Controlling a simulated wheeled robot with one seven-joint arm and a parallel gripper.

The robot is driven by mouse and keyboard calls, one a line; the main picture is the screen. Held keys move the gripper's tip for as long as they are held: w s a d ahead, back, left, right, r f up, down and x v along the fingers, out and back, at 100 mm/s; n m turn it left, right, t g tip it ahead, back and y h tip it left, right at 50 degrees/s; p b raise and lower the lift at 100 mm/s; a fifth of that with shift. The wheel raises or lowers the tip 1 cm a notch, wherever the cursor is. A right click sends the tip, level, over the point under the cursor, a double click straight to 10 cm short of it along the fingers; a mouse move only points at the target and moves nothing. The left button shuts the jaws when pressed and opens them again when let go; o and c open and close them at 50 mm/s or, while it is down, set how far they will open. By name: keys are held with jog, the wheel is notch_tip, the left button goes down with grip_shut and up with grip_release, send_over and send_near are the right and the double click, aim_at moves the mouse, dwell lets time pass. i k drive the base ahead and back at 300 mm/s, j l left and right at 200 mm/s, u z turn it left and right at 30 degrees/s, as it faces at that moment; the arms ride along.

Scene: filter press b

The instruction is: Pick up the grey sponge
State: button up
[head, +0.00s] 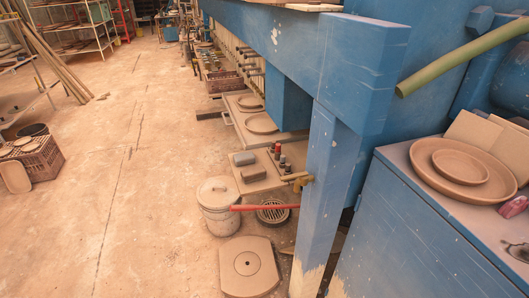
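A grey block that looks like the grey sponge (244,158) lies on a low board (262,186) beside the blue press frame, near the middle of the head view. A brown block (253,174) lies just in front of it, and several small dark cylinders stand to its right. My gripper is not in view.
The blue press leg (325,190) stands to the right. A blue cabinet (425,235) holds a round dish (460,168). Open floor lies left.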

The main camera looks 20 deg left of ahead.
aim_at(242, 159)
jog(key=i+j+z, duration=0.1)
jog(key=j, duration=0.3)
jog(key=i+j, duration=0.2)
jog(key=j, duration=0.15)
jog(key=i+j+z, duration=0.15)
jog(key=j, duration=0.25)
jog(key=i+j, duration=0.1)
jog(key=j, duration=0.3)
jog(key=i+j+z, duration=0.15)
jog(key=j, duration=0.25)
jog(key=j+z, duration=0.1)
jog(key=j, duration=0.3)
jog(key=i+j, duration=0.1)
jog(key=j, duration=0.3)
jog(key=i+j, duration=0.1)
jog(key=j, duration=0.35)
jog(key=i+j, duration=0.1)
jog(key=j, duration=0.3)
jog(key=i+j, duration=0.1)
jog(key=j, duration=0.35)
jog(key=i+j, duration=0.1)
jog(key=j, duration=0.3)
jog(key=i+j, duration=0.1)
jog(key=j, duration=0.35)
